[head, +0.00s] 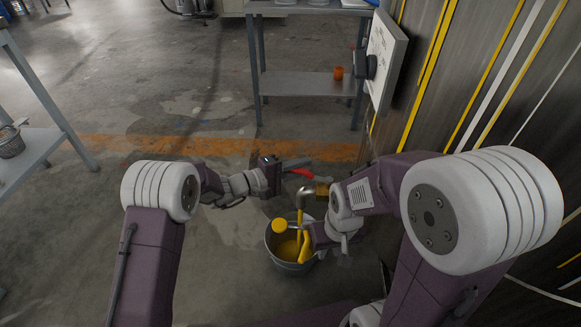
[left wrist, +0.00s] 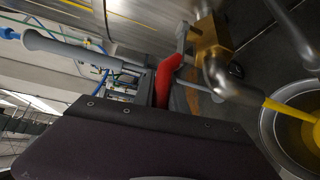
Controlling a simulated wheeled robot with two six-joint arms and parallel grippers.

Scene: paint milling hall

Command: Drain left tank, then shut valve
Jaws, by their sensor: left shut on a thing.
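The brass valve (head: 322,188) sits by the wall, and it also shows in the left wrist view (left wrist: 212,42). Its red lever (head: 301,173) is in the jaws of my left gripper (head: 285,165); the lever also shows in the left wrist view (left wrist: 166,78). A bent metal spout (head: 304,194) points down over a grey bucket (head: 291,266). A yellow stream (left wrist: 284,107) runs from the spout into the bucket, which holds yellow paint. My right gripper (head: 318,234) is low beside the bucket's right rim; its fingertips are unclear.
A grey metal table with a lower shelf (head: 305,84) stands at the back, with an orange cup (head: 338,73) on the shelf. A white panel (head: 386,60) projects at the wall. A bench (head: 35,150) is at left. The floor between is open.

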